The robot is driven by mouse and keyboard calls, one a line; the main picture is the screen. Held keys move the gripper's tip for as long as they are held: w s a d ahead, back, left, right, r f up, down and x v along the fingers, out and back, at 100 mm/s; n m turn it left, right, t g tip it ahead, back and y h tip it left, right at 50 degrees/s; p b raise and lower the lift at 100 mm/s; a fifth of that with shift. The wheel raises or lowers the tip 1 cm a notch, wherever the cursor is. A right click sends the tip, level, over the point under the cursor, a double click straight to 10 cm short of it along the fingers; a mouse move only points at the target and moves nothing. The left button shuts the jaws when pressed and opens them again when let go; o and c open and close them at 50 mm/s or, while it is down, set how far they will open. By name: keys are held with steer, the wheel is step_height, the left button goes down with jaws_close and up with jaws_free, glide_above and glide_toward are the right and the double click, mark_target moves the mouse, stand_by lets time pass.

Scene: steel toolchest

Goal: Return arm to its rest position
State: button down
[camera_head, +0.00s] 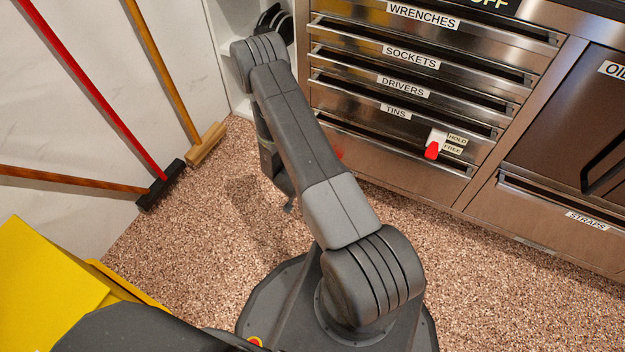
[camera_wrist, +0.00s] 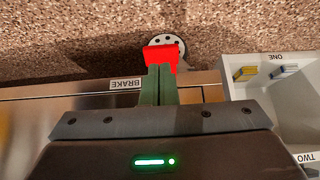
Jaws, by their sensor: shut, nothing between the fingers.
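My gripper (camera_wrist: 158,85) shows in the wrist view with its two greenish fingers together and nothing between them. A red handle (camera_wrist: 161,54) lies just past the fingertips, in front of a round grey plate; I cannot tell whether the fingers touch it. A label reading BRAKE (camera_wrist: 125,85) is to the left of the fingers. In the head view my arm (camera_head: 300,130) is bent, reaching up and left from its base and then down at the elbow. The fingers are hidden there behind my arm.
The steel toolchest (camera_head: 415,70) has labelled drawers, shut as far as I can tell, and a red-tipped HOLD/FREE switch (camera_head: 433,150). Brooms (camera_head: 208,143) lean on the left wall by a yellow bin (camera_head: 45,270). White shelving (camera_wrist: 290,115) is close on the wrist view's right. Speckled floor (camera_head: 225,215) is open.

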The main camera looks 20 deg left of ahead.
steer(key=s+r, duration=0.1)
steer(key=s, duration=0.2)
steer(key=s+r, duration=0.1)
steer(key=shift+s+a+r+p, duration=0.2)
steer(key=shift+s+r+p, duration=0.1)
steer(key=shift+s+p, duration=0.1)
steer(key=shift+w, duration=0.1)
